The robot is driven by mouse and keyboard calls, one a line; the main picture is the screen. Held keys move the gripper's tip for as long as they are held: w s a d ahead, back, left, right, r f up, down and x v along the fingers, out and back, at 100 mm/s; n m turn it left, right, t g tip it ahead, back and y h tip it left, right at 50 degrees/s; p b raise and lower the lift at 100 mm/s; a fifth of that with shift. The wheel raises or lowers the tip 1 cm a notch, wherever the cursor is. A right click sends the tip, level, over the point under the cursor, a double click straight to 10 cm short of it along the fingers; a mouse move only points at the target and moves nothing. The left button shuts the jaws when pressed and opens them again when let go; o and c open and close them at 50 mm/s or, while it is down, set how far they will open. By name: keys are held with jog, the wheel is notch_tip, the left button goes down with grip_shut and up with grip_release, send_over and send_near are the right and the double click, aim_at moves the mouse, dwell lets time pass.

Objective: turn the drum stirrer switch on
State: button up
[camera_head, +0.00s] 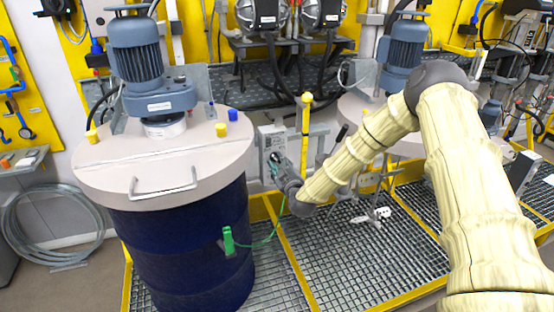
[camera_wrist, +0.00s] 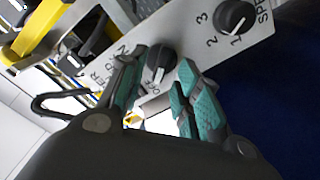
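The drum stirrer switch is a black rotary knob (camera_wrist: 160,66) on a light grey panel (camera_wrist: 185,28) in the wrist view, with the OFF label beside it. Its white pointer mark is on the side near the OFF label. My gripper (camera_wrist: 163,58) is open, its two teal-padded fingers on either side of the knob, with a small gap visible at each side. Whether the fingertips reach past the knob's face I cannot tell. In the head view the grey control box (camera_head: 271,138) stands right of the blue drum (camera_head: 185,245), and my gripper (camera_head: 278,163) is at its front, small and partly hidden.
A second black knob (camera_wrist: 235,17), marked SPEED with 1, 2 and 3, is close by on the panel. A grey motor (camera_head: 150,65) stands on the drum lid (camera_head: 120,155). A green clamp (camera_head: 228,241) with a cable hangs at the drum's side. A yellow post (camera_head: 305,125) rises beside the box.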

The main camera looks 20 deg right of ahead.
jog(key=shift+w, duration=0.75)
grip_shut()
jog(key=shift+a, duration=0.15)
